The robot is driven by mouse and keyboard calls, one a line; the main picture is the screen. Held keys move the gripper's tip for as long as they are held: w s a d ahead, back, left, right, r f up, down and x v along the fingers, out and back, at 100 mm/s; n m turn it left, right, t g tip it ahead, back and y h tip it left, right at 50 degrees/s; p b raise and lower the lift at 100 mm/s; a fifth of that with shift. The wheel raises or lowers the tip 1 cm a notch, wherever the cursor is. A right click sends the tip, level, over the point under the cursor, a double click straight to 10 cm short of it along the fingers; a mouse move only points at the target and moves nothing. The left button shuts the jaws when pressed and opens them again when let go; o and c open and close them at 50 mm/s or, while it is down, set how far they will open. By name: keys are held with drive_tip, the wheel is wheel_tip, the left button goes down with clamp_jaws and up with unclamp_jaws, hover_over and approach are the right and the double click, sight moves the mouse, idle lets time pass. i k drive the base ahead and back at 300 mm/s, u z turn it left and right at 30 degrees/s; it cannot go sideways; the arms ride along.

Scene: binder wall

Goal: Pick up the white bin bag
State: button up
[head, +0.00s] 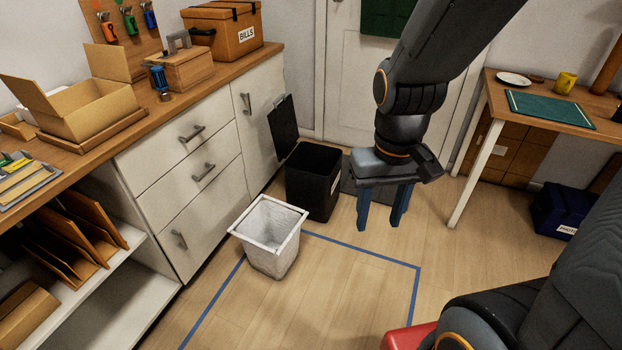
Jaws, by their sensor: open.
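The white bin bag (270,258) stands on the wooden floor left of centre. It has a wide square white rim, an open top with a greyish inside, and crinkled pale sides. I cannot tell whether the bag is free-standing or lines a bin. My gripper (380,222) hangs to the right of the bag and apart from it. Its two blue fingers point down, spread open with nothing between them.
A black bin (314,180) stands just behind the bag, near a white drawer cabinet (190,150). Blue tape (362,250) marks the floor around the bag. A desk (540,110) stands at right, with a dark blue box (556,210) beneath.

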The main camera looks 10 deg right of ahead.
sight(270, 235)
drive_tip(key=z, duration=2.1)
drive_tip(key=k, duration=0.6)
drive_tip(key=u, duration=1.85)
drive_tip(key=i, duration=1)
drive_tip(key=z, duration=0.05)
